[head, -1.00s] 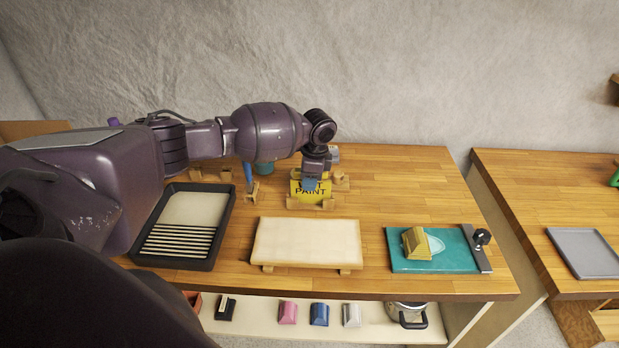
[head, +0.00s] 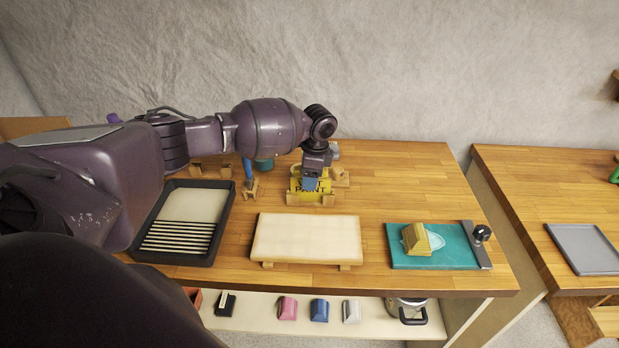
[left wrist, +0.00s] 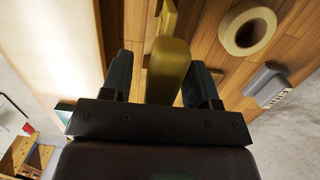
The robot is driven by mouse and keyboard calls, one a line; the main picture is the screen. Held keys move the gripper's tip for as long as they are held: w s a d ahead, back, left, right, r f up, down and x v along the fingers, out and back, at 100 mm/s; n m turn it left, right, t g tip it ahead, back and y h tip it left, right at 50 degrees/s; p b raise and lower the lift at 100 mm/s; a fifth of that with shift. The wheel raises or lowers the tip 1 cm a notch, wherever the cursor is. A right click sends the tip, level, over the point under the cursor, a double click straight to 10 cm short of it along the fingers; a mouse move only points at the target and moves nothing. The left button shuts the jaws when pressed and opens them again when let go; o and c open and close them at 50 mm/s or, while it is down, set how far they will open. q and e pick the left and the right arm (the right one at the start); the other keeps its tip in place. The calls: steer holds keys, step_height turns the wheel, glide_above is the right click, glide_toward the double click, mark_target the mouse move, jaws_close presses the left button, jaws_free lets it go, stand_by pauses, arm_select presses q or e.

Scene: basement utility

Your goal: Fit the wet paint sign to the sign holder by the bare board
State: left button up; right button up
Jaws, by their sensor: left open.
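The yellow wet paint sign (head: 297,189) stands upright at the back of the workbench, behind the bare board (head: 306,239). It appears seated in the low wooden sign holder (head: 326,199); my gripper hides part of it, and I cannot tell how deep it sits. My left gripper (head: 311,184) is at the sign's upper part. In the left wrist view my open left gripper (left wrist: 160,80) has one finger on each side of the yellow sign (left wrist: 168,62), with a visible gap on the left side. My right gripper is not in view.
A black paint tray (head: 186,222) lies left of the board. A teal mat (head: 440,255) with a yellowish block (head: 416,239) lies right. A tape roll (left wrist: 247,28) shows in the wrist view. A second bench (head: 545,190) stands right. The right rear benchtop is clear.

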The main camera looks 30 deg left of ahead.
arm_select(q)
steer(key=r, duration=0.6)
steer(key=d+r, duration=0.1)
steer(key=r, duration=0.3)
steer(key=shift+w+b, duration=0.35)
